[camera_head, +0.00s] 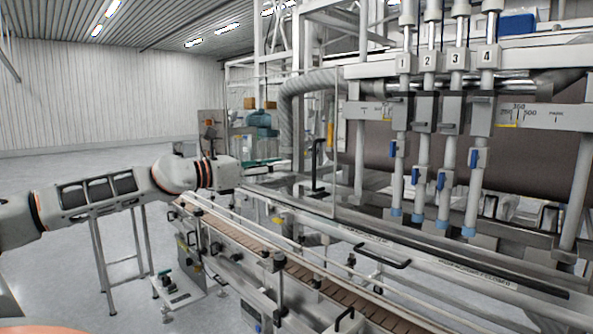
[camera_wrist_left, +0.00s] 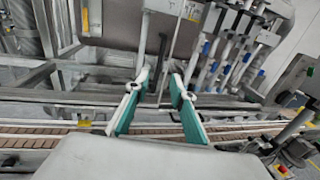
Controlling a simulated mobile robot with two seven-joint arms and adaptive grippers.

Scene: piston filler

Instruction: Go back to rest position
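My left arm comes in from the left and reaches level towards the filling machine. My left gripper (camera_head: 272,173) is over the near side of the machine, beside its clear guard panel. Whether the fingers touch any part of the machine is not clear. My right gripper is in neither view.
The conveyor (camera_head: 315,284) with brown slats and rails runs below and in front of the left gripper. Numbered filling nozzles (camera_head: 443,200) hang at the right. A bent black handle (camera_head: 316,165) stands near the gripper. The grey floor (camera_head: 60,168) behind the arm is open.

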